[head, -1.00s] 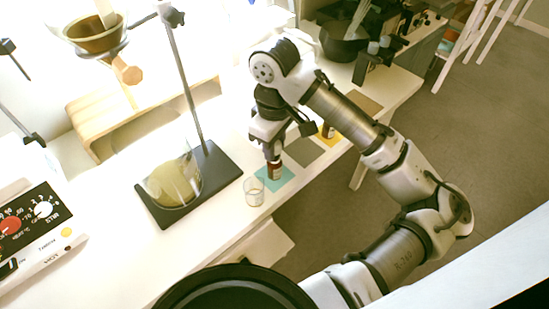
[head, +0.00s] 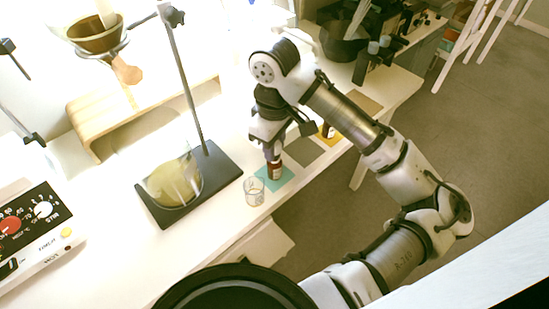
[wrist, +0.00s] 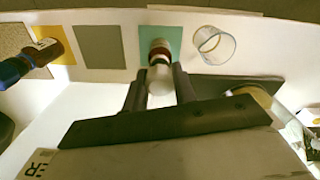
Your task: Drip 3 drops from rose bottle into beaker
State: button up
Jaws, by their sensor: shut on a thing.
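A small brown-red bottle (head: 275,171) with a pale label stands over the teal mat (head: 287,180) in the head view. My gripper (head: 272,153) is above it, shut on the top of this bottle. The wrist view shows the bottle (wrist: 160,52) between the two dark fingers of my gripper (wrist: 160,85), with its pale top toward the camera. I cannot read its label, so I cannot tell whether it is the rose bottle. The clear glass beaker (head: 254,192) stands just beside the teal mat; it also shows in the wrist view (wrist: 214,45).
A grey mat (wrist: 100,47) lies beside the teal one. A dark stand base (head: 218,172) holds a flask (head: 174,183) close by. The table edge runs near the beaker.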

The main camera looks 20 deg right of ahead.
notch_tip(320, 180, up, 9)
jog(key=p, duration=0.8)
jog(key=shift+p, duration=0.4)
jog(key=shift+f, duration=0.15)
jog(key=shift+f+b, duration=0.15)
jog(key=shift+b, duration=0.15)
